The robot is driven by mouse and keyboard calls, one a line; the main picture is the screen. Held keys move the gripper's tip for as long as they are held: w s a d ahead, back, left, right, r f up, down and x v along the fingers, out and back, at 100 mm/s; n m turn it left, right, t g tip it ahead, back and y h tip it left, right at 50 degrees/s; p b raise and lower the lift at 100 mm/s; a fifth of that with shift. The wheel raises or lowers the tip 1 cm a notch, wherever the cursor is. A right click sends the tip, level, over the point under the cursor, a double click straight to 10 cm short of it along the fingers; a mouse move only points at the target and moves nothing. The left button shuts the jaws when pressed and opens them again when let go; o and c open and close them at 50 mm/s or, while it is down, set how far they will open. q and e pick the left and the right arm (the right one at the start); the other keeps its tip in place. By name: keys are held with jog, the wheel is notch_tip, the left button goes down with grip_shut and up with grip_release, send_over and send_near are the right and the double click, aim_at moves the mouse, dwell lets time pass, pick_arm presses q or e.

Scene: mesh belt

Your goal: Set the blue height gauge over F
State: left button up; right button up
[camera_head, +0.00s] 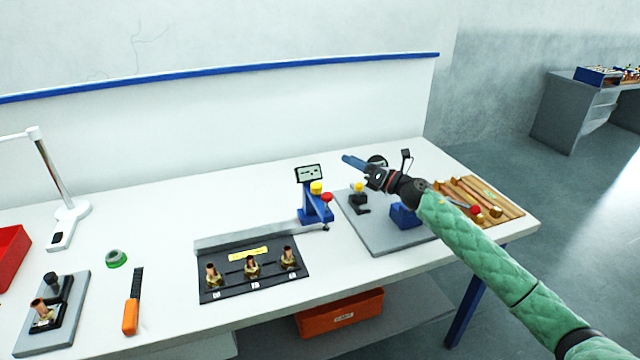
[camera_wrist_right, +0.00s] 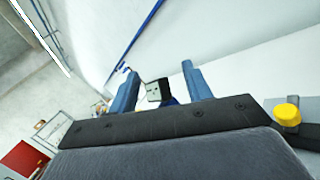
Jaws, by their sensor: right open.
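The blue height gauge (camera_head: 312,208) stands upright on the white table, with a small display on top, a yellow knob and a red knob. It is between a black fixture plate (camera_head: 215,262) and a grey plate. The black plate holds several brass fittings in a row, each with a small white letter label; the letters are too small to read surely. My right gripper (camera_head: 350,162) is open and empty, above the grey plate and right of the gauge. In the right wrist view, the gauge's display (camera_wrist_right: 153,92) shows between the open fingers (camera_wrist_right: 160,88). My left gripper is out of view.
The grey plate (camera_head: 375,238) bears a black stand with a yellow knob (camera_head: 358,187) and a blue device (camera_head: 403,216), partly hidden by my right arm. A wooden tray (camera_head: 510,208) is at right. An orange-handled tool (camera_head: 131,316) and green tape (camera_head: 116,258) lie left.

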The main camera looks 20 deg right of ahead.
aim_at(317, 185)
jog(key=s+a+f+n+g+y, duration=0.35)
jog(key=s+a+n+g, duration=0.2)
jog(key=n+g, duration=0.35)
pick_arm(q)
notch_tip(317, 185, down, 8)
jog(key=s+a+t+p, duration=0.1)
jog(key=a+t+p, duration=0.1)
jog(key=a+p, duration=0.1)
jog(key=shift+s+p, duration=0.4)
jog(key=shift+p, duration=0.3)
pick_arm(e)
jog(key=shift+n+t, duration=0.5)
jog(key=shift+n, duration=0.4)
jog(key=shift+f+x, duration=0.15)
jog(key=shift+x, duration=1)
jog(key=shift+f+x, duration=0.2)
jog(key=shift+x, duration=1)
jog(key=shift+f+x, duration=0.15)
jog(key=shift+x, duration=1)
grip_shut()
